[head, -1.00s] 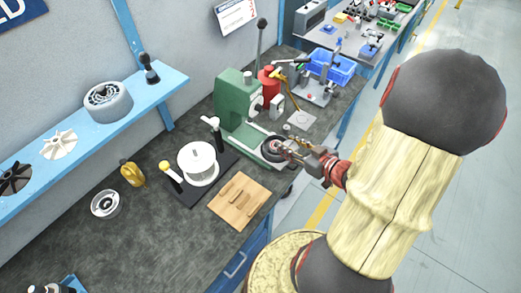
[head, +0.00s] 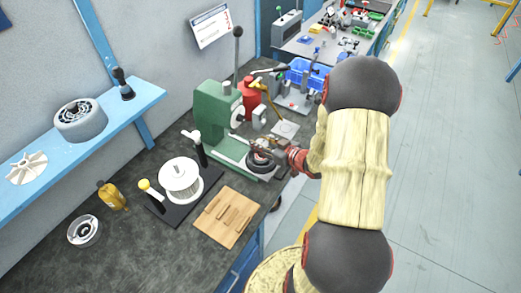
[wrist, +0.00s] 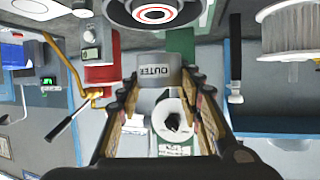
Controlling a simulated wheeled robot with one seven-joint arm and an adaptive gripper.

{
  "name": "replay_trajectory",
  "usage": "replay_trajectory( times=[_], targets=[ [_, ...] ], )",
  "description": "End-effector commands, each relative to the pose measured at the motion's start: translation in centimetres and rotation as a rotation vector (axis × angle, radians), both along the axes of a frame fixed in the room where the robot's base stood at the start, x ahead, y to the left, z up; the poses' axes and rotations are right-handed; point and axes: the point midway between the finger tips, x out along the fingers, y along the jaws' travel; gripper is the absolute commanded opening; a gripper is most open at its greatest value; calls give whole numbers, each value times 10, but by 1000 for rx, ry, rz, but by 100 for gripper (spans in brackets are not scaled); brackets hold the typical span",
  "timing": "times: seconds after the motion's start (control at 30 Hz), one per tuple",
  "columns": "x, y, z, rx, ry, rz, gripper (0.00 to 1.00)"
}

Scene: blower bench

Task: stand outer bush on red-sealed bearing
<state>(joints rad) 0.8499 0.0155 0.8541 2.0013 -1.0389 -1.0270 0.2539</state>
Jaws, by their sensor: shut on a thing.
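The outer bush (wrist: 160,74) is a grey cylinder marked OUTER, upside down in the wrist view. My gripper (wrist: 160,90) is shut on it, with a finger on each side. The red-sealed bearing (wrist: 152,13) is a dark ring with a red and white centre at the top edge of the wrist view, partly cut off. A gap shows between bush and bearing there. In the head view my gripper (head: 268,147) is just above the bearing (head: 261,163), at the base of the green press; the bush is hard to make out there.
The green press (head: 216,112) with its upright lever stands close behind my gripper. A red container (head: 247,95) is beside it. A wooden board (head: 227,217), a white spool (head: 180,176) and a yellow bottle (head: 111,196) stand nearer on the bench.

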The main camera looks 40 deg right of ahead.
Motion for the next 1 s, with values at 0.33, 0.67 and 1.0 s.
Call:
replay_trajectory(
  times=[0.33, 0.67, 1.0],
  targets=[
    [7, -2, -40, 0, -1, 0, 3],
    [7, -2, -41, 0, -1, 0, 3],
    [6, -2, -48, 0, 0, 0, 39]
  ],
)
